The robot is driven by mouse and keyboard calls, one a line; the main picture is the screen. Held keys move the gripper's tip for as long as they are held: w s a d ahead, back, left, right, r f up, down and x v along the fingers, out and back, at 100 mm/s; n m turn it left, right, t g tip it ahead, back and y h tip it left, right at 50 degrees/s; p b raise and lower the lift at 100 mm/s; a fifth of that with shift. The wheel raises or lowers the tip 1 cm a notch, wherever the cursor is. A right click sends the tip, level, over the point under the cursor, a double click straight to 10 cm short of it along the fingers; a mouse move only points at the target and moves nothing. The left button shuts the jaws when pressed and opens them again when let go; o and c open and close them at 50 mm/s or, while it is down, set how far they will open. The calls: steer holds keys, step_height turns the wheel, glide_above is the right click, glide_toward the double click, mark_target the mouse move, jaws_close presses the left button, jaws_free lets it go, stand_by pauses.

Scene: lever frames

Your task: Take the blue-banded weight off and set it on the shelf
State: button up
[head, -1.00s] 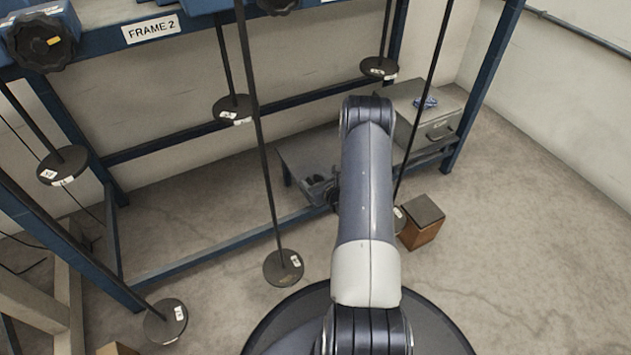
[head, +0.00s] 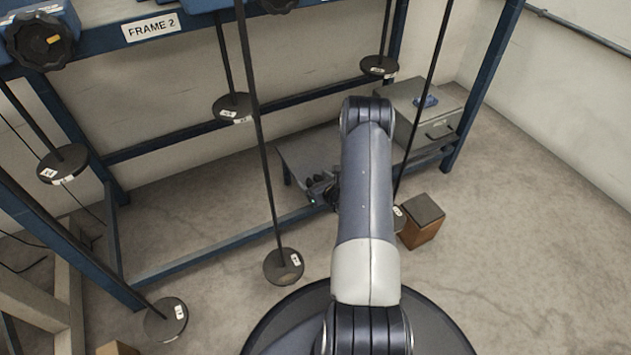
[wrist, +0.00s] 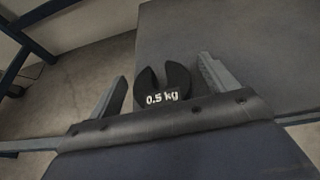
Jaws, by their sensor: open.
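My gripper (head: 321,190) is low in the head view, beside my forearm and over the grey shelf (head: 297,155) at the frame's foot. In the wrist view my gripper (wrist: 163,70) is open, with one finger on each side of a dark slotted weight (wrist: 165,88) marked 0.5 kg. The grey shelf (wrist: 235,45) fills the right of that view. I cannot make out a blue band on any weight.
Rods with dark disc weights hang from the blue frame, one in the middle (head: 283,266) and one at the left (head: 62,163). A brown block (head: 421,222) sits on the floor.

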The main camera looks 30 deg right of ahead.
steer(key=shift+s, duration=0.15)
steer(key=p+v, duration=0.4)
steer(key=v, duration=0.6)
steer(key=shift+s+r, duration=0.2)
steer(key=shift+s, duration=0.05)
steer(key=b+x, duration=0.4)
steer(key=x, duration=0.7)
steer(key=shift+s+f, duration=0.1)
steer(key=shift+f, duration=0.05)
steer(key=shift+r, duration=0.45)
